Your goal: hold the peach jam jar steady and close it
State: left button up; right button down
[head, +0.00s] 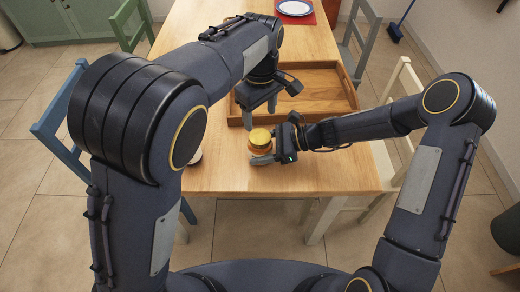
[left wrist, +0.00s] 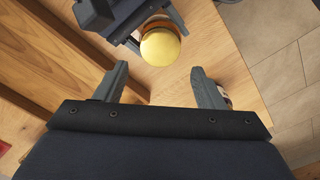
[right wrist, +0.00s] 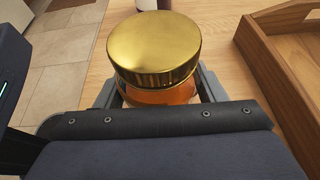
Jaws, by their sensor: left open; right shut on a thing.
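The peach jam jar (right wrist: 160,93) has an orange body and a round gold lid (right wrist: 154,45). The lid sits on top of the jar; I cannot tell whether it is tight. In the head view the lid (head: 260,137) shows near the front of the table, with the jar upright below it. My right gripper (head: 273,152) is shut on the jar body, one finger on each side. My left gripper (left wrist: 160,84) is open and empty, pointing down, beyond the jar in the head view. The left wrist view shows the lid (left wrist: 160,47) just outside its fingertips.
A wooden tray (head: 318,110) lies on the table (head: 215,170) behind the jar. A white-and-dark object (right wrist: 153,4) stands near the jar, mostly cut off. A plate (head: 295,7) on a red mat is at the far end. Chairs line both sides.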

aim_at(261, 136)
pick_arm(q)
notch_tip(261, 136, down, 7)
jog(key=shift+f, duration=0.2)
jog(key=shift+c, duration=0.4)
jog(key=c, duration=0.7)
jog(key=m, duration=0.3)
jog(key=o, duration=0.9)
jog(key=shift+o, duration=0.9)
jog(key=shift+d, duration=0.1)
pick_arm(e)
jog(key=shift+a, duration=0.1)
pick_arm(q)
jog(key=shift+r, duration=2.25)
